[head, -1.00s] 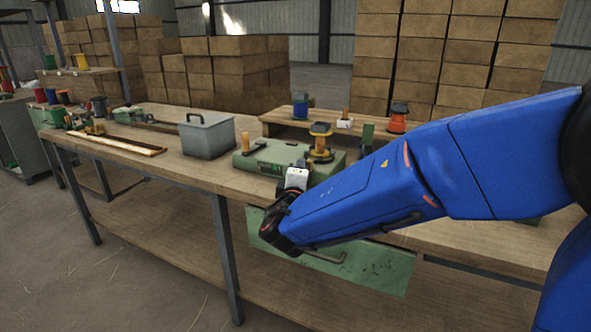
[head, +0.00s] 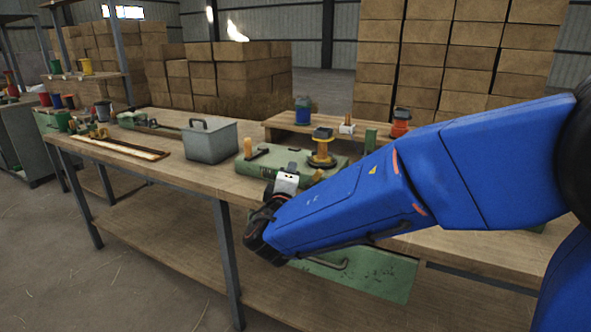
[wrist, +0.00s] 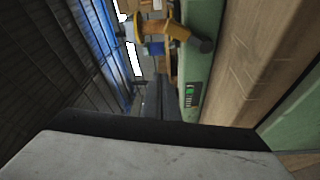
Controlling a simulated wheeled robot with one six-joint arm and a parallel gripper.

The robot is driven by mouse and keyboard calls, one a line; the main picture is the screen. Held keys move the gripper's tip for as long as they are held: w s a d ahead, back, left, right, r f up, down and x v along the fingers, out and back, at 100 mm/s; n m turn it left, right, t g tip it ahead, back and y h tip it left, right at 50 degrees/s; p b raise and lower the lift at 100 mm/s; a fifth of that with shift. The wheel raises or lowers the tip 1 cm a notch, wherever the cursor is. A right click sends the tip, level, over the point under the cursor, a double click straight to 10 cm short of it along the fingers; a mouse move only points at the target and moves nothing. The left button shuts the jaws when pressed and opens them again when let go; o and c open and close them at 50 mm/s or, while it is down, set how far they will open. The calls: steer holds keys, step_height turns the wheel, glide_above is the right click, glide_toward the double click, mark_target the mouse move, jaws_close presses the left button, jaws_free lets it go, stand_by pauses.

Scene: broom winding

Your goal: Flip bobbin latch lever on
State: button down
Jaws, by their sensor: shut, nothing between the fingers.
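The green bobbin winder (head: 262,166) lies on the workbench, with a yellow bobbin (head: 322,148) with a dark block on top standing on its right part. A small yellow-brown lever-like piece (head: 316,176) shows just right of my gripper (head: 290,172); it seems to be the latch lever. In the wrist view, a yellow-brown arm with a dark round knob (wrist: 201,45) stands beside the winder's green side (wrist: 199,60). My gripper (wrist: 160,100) is shut and empty at the winder's front edge, apart from that knob in the wrist view. The lever's base is hidden.
A grey lidded box (head: 209,142) stands left of the winder. A wooden peg (head: 248,147) rises at its left end. A green panel (head: 360,272) hangs below the bench.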

steer(key=s+f, duration=0.1)
steer(key=s, duration=0.6)
steer(key=shift+a, duration=0.25)
steer(key=shift+f, duration=0.1)
